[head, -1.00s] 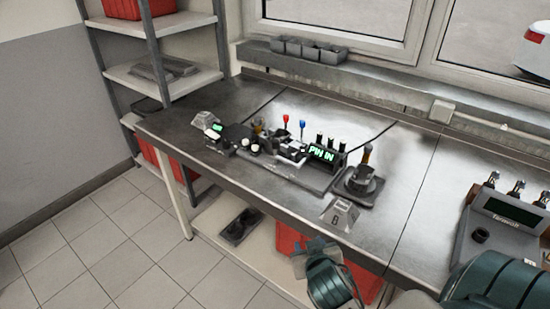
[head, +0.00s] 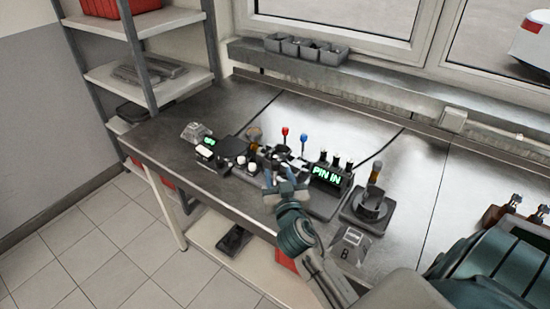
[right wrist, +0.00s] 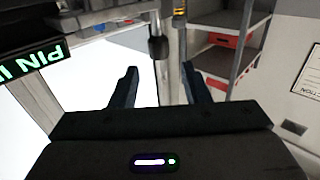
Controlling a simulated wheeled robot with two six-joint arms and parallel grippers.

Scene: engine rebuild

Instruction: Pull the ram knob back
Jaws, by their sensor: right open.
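The press fixture with the lit "PIN IN" display (head: 327,175) stands on the metal bench, with a red-topped and a blue-topped lever behind it. My right gripper (head: 281,183) is at the front of this fixture in the head view and hides part of it. In the right wrist view my right gripper (right wrist: 160,78) is open and empty. A dark round-ended knob (right wrist: 158,48) on a rod shows ahead, between the lines of the fingers and apart from them. It looks like the ram knob, which I cannot pick out in the head view. My left gripper is out of view.
A round fixture (head: 371,205) on a square base stands right of the display, with a numbered block (head: 349,245) in front of it. A small grey block (head: 196,132) is at the left. The bench behind the fixture is largely clear.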

